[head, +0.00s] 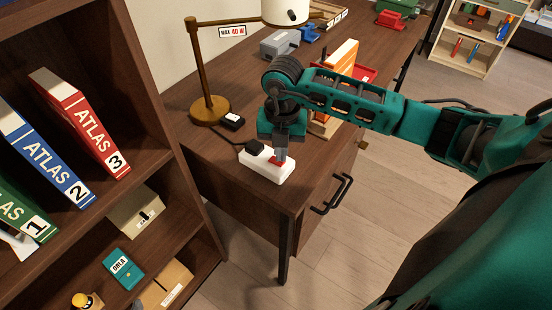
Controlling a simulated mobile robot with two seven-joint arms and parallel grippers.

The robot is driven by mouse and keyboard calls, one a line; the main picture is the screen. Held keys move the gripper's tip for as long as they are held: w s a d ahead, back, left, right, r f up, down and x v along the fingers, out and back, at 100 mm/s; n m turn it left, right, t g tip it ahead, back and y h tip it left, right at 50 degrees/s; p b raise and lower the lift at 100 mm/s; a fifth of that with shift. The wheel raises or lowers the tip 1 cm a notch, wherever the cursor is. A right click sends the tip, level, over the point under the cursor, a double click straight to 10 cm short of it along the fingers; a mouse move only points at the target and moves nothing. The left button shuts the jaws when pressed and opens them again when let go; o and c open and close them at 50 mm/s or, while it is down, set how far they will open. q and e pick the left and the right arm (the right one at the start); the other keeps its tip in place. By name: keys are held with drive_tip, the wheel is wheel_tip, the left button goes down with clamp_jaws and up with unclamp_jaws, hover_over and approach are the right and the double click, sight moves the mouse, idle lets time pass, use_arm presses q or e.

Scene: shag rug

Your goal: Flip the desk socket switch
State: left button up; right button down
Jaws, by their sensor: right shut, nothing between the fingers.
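The desk socket (259,168) is a white power block near the front corner of the brown desk. My left gripper is not in view.
A brass lamp (209,108) with a small black-topped box (233,120) stands behind the socket. An orange upright item (340,57) is behind my right arm. A shelf with ATLAS binders (86,128) stands at left. A desk drawer handle (335,194) sticks out at the front.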

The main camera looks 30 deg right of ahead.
drive_tip(key=shift+f+b, duration=0.6)
drive_tip(key=shift+f, duration=0.25)
drive_tip(key=shift+r, duration=0.15)
wheel_tip(320, 180, up, 7)
drive_tip(key=p, duration=0.6)
idle(0.3)
idle(0.4)
